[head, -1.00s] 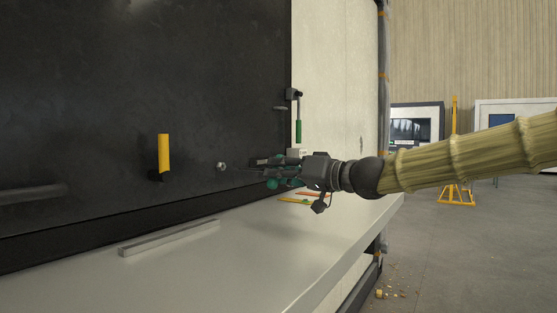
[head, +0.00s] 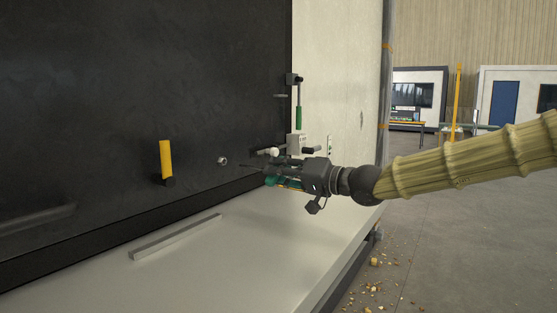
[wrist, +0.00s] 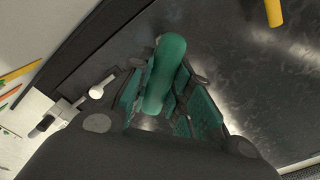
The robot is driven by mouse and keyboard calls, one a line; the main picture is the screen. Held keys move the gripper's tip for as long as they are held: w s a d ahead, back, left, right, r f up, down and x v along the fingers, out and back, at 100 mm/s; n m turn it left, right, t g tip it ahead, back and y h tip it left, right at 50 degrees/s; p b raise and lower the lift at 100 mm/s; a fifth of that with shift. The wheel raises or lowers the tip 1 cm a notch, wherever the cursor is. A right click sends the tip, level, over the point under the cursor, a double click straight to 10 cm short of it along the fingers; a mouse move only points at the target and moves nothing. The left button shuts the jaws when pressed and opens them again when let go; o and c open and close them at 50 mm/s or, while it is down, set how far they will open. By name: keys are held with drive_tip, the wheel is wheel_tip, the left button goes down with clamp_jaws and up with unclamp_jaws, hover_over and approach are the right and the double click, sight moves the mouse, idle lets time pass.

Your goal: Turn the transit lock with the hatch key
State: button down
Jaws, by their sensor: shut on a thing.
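My gripper (head: 278,172) is shut on the green handle (wrist: 163,75) of what looks like the hatch key. The handle lies between the two jaws with their teal pads in the wrist view. In the head view a thin dark shaft (head: 250,167) seems to point left from my gripper toward the black panel. A small round metal stud (head: 222,161), possibly the transit lock, sits on that panel left of the shaft. The shaft's tip appears apart from the stud, though depth is hard to judge. The key's tip is hidden in the wrist view.
A yellow handle (head: 166,160) stands on the black panel (head: 120,80). A lever with a white knob (head: 274,152) is just above my gripper; the knob also shows in the wrist view (wrist: 97,91). A green-handled latch (head: 298,118) is higher. A metal bar (head: 175,237) lies on the pale ledge (head: 240,260).

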drive_tip(key=shift+r+m+p, duration=0.15)
drive_tip(key=shift+m+p, duration=0.9)
drive_tip(key=shift+p, duration=1.8)
drive_tip(key=shift+r+m+p, duration=0.1)
drive_tip(key=shift+m+p, duration=0.95)
drive_tip(key=shift+p, duration=1.75)
drive_tip(key=m+p, duration=0.1)
drive_tip(key=p, duration=0.2)
drive_tip(key=m+p, duration=0.2)
drive_tip(key=p, duration=0.3)
drive_tip(key=shift+m, duration=0.3)
drive_tip(key=x, duration=0.3)
drive_tip(key=shift+w+a+f, duration=0.2)
drive_tip(key=shift+a, duration=0.05)
drive_tip(key=shift+w+a+f, duration=0.2)
drive_tip(key=shift+a, duration=0.1)
drive_tip(key=shift+w+a+r+b, duration=0.15)
drive_tip(key=shift+w+a+b, duration=0.2)
drive_tip(key=shift+a, duration=0.1)
drive_tip(key=shift+w+a+b, duration=0.35)
drive_tip(key=shift+a+b, duration=0.2)
drive_tip(key=shift+b, duration=0.05)
